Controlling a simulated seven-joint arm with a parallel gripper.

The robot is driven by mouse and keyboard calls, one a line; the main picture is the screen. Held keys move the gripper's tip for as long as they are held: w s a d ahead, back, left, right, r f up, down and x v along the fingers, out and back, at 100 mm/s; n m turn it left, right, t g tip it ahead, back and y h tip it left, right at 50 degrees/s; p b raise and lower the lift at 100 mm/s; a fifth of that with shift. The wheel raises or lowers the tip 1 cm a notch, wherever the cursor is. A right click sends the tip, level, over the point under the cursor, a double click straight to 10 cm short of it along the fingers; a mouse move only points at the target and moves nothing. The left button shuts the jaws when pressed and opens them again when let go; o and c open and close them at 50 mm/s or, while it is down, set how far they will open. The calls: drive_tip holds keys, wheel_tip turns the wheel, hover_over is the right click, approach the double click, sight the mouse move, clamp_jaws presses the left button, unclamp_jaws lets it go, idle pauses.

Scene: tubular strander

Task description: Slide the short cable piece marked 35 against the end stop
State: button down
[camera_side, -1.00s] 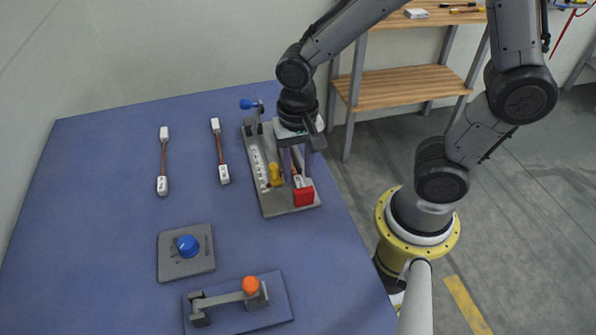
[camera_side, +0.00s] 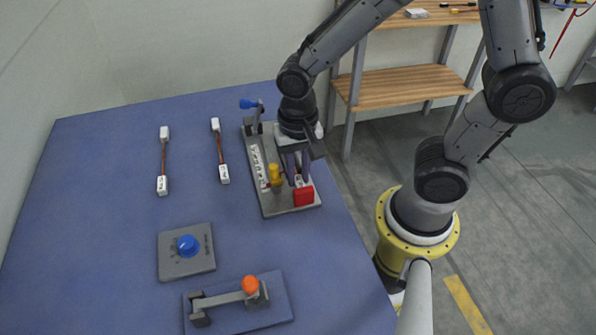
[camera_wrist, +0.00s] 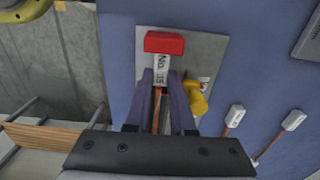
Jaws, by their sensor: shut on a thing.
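The red end stop (camera_side: 304,196) stands at the near end of a grey fixture plate (camera_side: 275,207); it also shows in the wrist view (camera_wrist: 164,43). The short cable piece has a white end block (camera_wrist: 162,66) with a "No." label whose digits are small, and a copper-coloured cable running back between the fingers. Its end block appears to meet the red stop in the wrist view, with no clear gap. My gripper (camera_side: 297,176) is shut on the cable piece just behind the stop. The fingers hide much of the cable.
Two other cable pieces (camera_side: 163,155) (camera_side: 220,150) lie left. A blue-knob plate (camera_side: 187,245) and orange-knob lever (camera_side: 250,286) lie nearer.

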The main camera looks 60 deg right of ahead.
drive_tip(key=shift+a, duration=0.15)
drive_tip(key=shift+s+a, duration=0.5)
drive_tip(key=shift+s, duration=0.15)
drive_tip(key=shift+s, duration=0.1)
